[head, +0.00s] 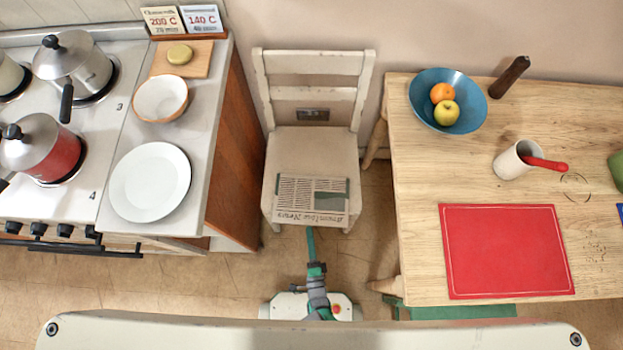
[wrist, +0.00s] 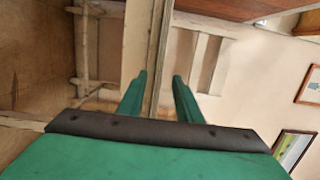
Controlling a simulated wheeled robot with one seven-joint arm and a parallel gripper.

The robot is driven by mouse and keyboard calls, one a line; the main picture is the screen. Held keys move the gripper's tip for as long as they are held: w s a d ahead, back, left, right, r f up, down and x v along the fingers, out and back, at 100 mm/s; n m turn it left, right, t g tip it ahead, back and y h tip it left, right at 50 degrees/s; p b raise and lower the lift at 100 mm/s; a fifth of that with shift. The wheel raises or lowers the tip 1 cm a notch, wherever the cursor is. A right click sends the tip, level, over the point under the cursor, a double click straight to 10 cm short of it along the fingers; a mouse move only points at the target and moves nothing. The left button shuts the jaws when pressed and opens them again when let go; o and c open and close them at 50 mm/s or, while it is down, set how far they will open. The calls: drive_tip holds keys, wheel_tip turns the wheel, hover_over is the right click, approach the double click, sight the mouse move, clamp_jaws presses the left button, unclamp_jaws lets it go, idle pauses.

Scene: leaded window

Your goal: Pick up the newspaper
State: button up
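The newspaper (head: 313,198) lies folded on the seat of the white chair (head: 315,150), its front edge near the seat's front edge. My gripper (head: 310,230) is at the seat's front, just at the newspaper's near edge. In the wrist view my gripper (wrist: 159,88) shows two green fingers standing apart, with a visible gap. A thin edge runs between the fingers without visibly touching either; it seems to be the newspaper over the seat edge, but I cannot tell for sure.
A counter with a white plate (head: 150,182) and a bowl (head: 161,98) stands left of the chair, beside a stove with pots. A wooden table (head: 420,240) with a red mat (head: 505,251), a blue fruit bowl (head: 425,112) and a white mug (head: 512,162) stands right.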

sight(310, 223)
drive_tip(key=shift+w+a+f, duration=0.1)
drive_tip(key=shift+w, duration=2.55)
clamp_jaws()
